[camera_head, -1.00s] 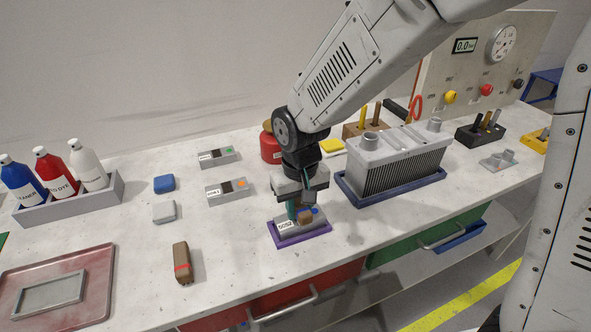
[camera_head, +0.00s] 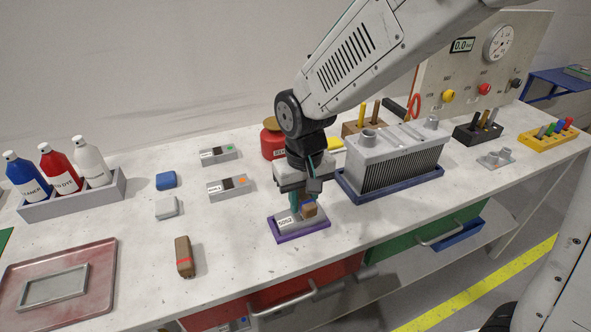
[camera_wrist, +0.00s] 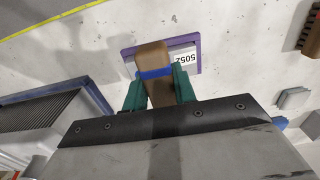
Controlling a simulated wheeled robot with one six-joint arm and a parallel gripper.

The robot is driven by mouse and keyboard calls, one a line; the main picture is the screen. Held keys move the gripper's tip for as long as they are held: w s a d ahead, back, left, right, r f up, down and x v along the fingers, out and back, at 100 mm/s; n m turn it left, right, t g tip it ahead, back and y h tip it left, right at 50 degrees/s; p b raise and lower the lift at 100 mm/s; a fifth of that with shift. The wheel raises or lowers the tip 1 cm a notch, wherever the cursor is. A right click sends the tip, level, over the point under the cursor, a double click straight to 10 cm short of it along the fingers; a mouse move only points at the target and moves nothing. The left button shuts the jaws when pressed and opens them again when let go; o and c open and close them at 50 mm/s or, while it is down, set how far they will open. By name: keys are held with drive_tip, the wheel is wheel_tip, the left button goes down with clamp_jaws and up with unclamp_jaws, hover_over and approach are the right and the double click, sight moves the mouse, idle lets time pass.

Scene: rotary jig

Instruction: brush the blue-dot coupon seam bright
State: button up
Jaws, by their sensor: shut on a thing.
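My gripper (camera_head: 298,200) is shut on a brown block-shaped brush with a blue band (camera_wrist: 153,62); the brush also shows in the head view (camera_head: 309,210). The brush is over a grey coupon (camera_head: 292,221) labelled 5052, which lies in a purple tray (camera_head: 301,232). In the wrist view the white label (camera_wrist: 184,59) and purple rim (camera_wrist: 197,38) show beside the brush. The brush and gripper hide much of the coupon, including its seam; no blue dot shows now. I cannot tell whether the brush touches it.
Green-dot (camera_head: 218,155) and orange-dot (camera_head: 231,188) coupons lie behind left. A red-banded brush (camera_head: 184,256) lies left on clear bench. A finned grey block (camera_head: 395,165) in a blue tray stands close on the right. A red can (camera_head: 272,143) is behind my gripper.

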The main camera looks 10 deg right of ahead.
sight(303, 195)
drive_tip(key=shift+r, duration=2.5)
